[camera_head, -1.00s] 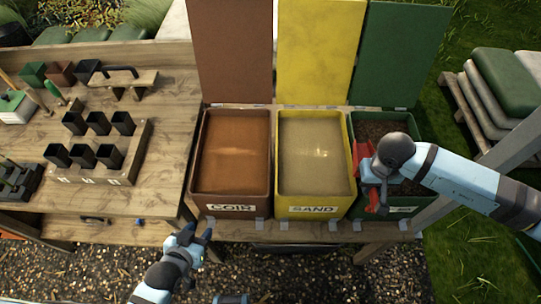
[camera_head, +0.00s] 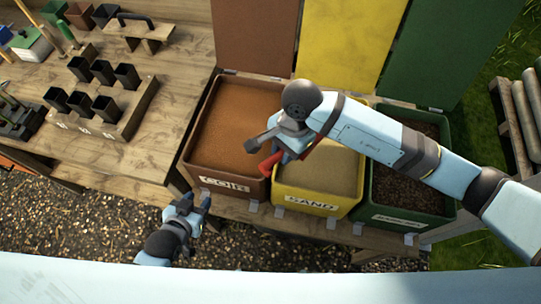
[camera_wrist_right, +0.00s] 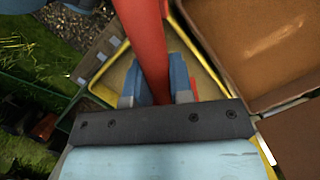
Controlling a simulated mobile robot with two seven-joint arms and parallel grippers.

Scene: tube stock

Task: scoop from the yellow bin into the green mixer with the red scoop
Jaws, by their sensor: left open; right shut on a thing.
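The yellow bin (camera_head: 312,203), labelled SAND, stands between two other bins and holds pale sand. My right gripper (camera_head: 277,143) is shut on the red scoop (camera_head: 268,165) near the bin's left side. In the right wrist view, the scoop's red handle (camera_wrist_right: 146,45) runs between the fingers (camera_wrist_right: 157,88), with the yellow bin's rim (camera_wrist_right: 110,62) behind. The scoop's bowl and any load are not clear. My left gripper (camera_head: 194,203) is open and empty, in front of the brown bin. I cannot make out a green mixer.
The brown COIR bin (camera_head: 228,184) is left of the yellow bin. A green bin (camera_head: 398,215) with dark material is on the right. Raised lids stand behind the bins. A wooden bench (camera_head: 150,150) at left carries black pots and tools.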

